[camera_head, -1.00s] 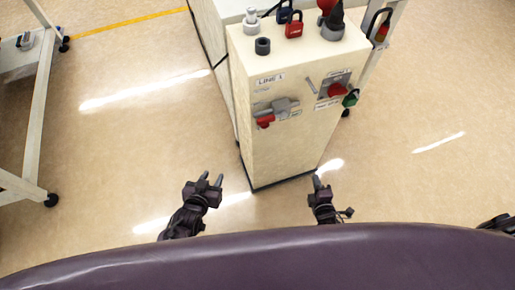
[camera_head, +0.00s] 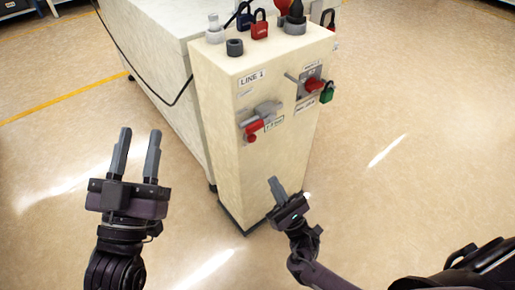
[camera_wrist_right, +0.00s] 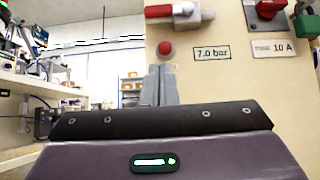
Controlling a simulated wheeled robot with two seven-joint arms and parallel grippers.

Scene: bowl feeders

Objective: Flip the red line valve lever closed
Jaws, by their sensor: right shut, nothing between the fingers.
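The line valve (camera_head: 262,113) is on the front face of the cream LINE 1 cabinet. Its grey body and red lever (camera_head: 250,127) show in the head view. In the right wrist view the red lever (camera_wrist_right: 159,11) lies roughly level, pointing left from the grey body (camera_wrist_right: 187,13), above a round red knob (camera_wrist_right: 165,48). My right gripper (camera_head: 275,185) is shut and empty, below and apart from the valve, before the lower cabinet front. Its fingers (camera_wrist_right: 160,85) point up in its wrist view. My left gripper (camera_head: 138,150) is open and empty, left of the cabinet.
A red rotary switch (camera_head: 313,84) and a green padlock (camera_head: 327,93) are right of the valve. A red padlock (camera_head: 260,26) and several fittings stand on the cabinet top (camera_head: 270,50). A white unit (camera_head: 150,45) with a black cable stands behind left. Floor in front is clear.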

